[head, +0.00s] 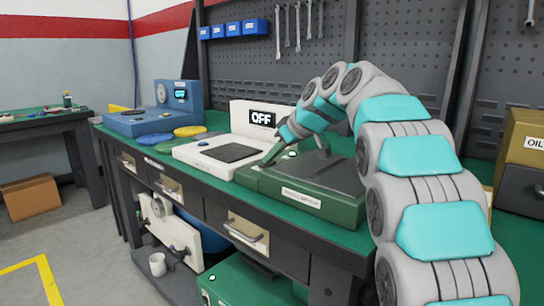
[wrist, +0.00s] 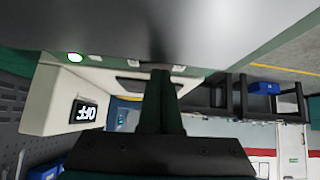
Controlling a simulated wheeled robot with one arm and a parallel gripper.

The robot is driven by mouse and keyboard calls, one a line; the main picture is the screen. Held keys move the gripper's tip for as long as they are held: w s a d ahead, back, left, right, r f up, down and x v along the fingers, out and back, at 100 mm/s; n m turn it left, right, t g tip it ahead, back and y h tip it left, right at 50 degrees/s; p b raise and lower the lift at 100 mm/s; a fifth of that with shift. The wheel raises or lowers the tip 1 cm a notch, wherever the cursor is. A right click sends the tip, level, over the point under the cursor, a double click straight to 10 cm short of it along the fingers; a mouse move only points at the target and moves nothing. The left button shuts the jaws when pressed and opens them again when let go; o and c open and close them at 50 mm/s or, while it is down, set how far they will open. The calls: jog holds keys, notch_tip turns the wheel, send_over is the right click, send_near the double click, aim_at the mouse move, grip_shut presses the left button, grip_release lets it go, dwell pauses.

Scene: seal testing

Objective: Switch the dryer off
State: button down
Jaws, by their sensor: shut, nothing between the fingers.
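A green machine (head: 330,207) with a dark lid, a handle and a front label too small to read stands on the bench under my arm. I cannot tell for sure that it is the dryer. A small pale round button (head: 291,153) is at its back left; a round button glows green in the wrist view (wrist: 75,57). My gripper (head: 266,162) is shut and empty, pointing down at the green machine's left end. I cannot tell if it touches. Its dark fingers show in the wrist view (wrist: 160,72), close to a grey surface.
Left of it stands a white scale-like device (head: 195,158) with a display (head: 262,119) reading OFF. Farther left is a blue machine (head: 140,123), its display also OFF. Yellow and blue discs lie between them. An oil box (head: 525,140) stands at right, a pegboard behind.

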jog(key=r, duration=0.1)
jog(key=r+p, duration=0.1)
jog(key=r, duration=0.2)
jog(key=shift+s+a+r+p, duration=0.1)
jog(key=shift+s+a+p, duration=0.1)
jog(key=shift+s+p, duration=0.1)
jog(key=b+v, duration=0.1)
jog(key=v, duration=0.8)
jog(key=shift+s+d+r, duration=0.15)
jog(key=shift+s+d, duration=0.05)
jog(key=shift+s, duration=0.15)
jog(key=shift+w+a+r, duration=0.1)
jog(key=shift+w+r, duration=0.05)
jog(key=shift+w, duration=0.05)
jog(key=shift+w+d+r+t+b, duration=0.1)
jog(key=shift+w+d+t+b, duration=0.25)
jog(key=shift+b, duration=0.45)
jog(key=shift+d, duration=0.1)
